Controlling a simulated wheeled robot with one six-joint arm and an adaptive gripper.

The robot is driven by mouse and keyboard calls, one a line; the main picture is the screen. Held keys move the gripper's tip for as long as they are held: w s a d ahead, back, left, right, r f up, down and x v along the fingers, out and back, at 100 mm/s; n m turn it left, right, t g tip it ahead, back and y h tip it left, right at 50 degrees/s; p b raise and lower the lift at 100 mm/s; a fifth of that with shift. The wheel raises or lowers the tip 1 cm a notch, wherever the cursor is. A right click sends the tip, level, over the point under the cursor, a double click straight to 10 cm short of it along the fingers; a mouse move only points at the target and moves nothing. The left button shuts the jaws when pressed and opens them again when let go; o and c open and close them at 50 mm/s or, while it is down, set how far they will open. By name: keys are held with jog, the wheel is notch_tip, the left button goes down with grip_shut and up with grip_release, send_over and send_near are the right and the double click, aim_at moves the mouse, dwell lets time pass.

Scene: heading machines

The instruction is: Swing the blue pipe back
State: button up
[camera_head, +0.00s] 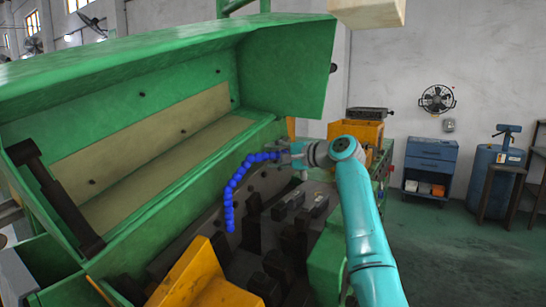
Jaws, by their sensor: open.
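The blue pipe (232,187) is a segmented, bead-like hose inside the open green machine. Its upper end bends right towards my gripper, and its lower end hangs down over the dark machine parts. My gripper (287,150) is at the pipe's upper right end, at the end of my teal arm. It is open, and the fingers are small and grey in this view. I cannot tell whether they touch the pipe or stand just beside it.
The green machine's lid (150,80) stands raised over the left. Dark tooling blocks (287,212) fill the machine below my gripper. A yellow part (195,275) is at the front. A blue cabinet (430,165) stands at the right wall, with free floor before it.

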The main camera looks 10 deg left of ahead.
jog(key=shift+w+a, duration=0.1)
jog(key=shift+a, duration=0.15)
grip_shut()
